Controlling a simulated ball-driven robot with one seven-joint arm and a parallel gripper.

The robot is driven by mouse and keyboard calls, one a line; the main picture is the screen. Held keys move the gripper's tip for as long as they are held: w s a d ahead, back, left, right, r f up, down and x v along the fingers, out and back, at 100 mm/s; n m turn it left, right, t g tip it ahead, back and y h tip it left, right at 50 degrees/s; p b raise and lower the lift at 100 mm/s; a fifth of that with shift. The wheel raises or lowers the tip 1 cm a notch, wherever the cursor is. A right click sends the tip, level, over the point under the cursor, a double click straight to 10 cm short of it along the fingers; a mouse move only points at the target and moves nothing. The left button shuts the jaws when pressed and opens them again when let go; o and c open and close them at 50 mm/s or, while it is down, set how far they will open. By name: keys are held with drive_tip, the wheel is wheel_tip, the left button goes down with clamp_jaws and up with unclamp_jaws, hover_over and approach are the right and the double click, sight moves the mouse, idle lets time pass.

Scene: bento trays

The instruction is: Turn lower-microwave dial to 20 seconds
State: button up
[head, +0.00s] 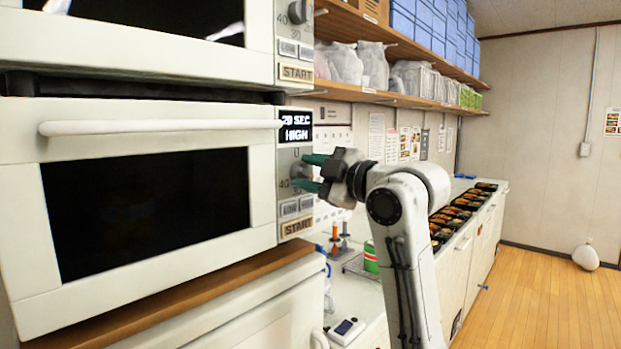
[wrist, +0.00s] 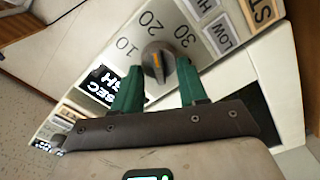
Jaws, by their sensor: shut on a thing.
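The lower microwave (head: 25,180) is white, with its door closed and a long handle. Its dial (wrist: 157,62) is a dark round knob with an orange mark, beside the printed numbers 10, 20 and 30. The dial also shows on the panel in the head view (head: 299,170), partly hidden by my fingers. My gripper (head: 308,172) has green fingers, shut on the dial, one on each side of it in the wrist view (wrist: 158,70). The lower display (head: 295,126) reads 20 SEC, HIGH.
The upper microwave (head: 190,60) stands directly above, with its own dial (head: 297,12). The START button (head: 297,227) lies below the lower dial. A counter with several bento trays (head: 462,205) runs back along the wall. The wooden floor at right is mostly clear.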

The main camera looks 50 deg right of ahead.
idle(0.4)
drive_tip(key=o, duration=1)
drive_tip(key=shift+a, duration=0.1)
drive_tip(key=shift+s, duration=0.1)
drive_tip(key=s+b, duration=0.1)
drive_tip(key=s, duration=0.9)
drive_tip(key=shift+s+d+b, duration=0.2)
drive_tip(key=shift+s+b, duration=0.15)
drive_tip(key=shift+b, duration=0.05)
drive_tip(key=shift+f, duration=0.1)
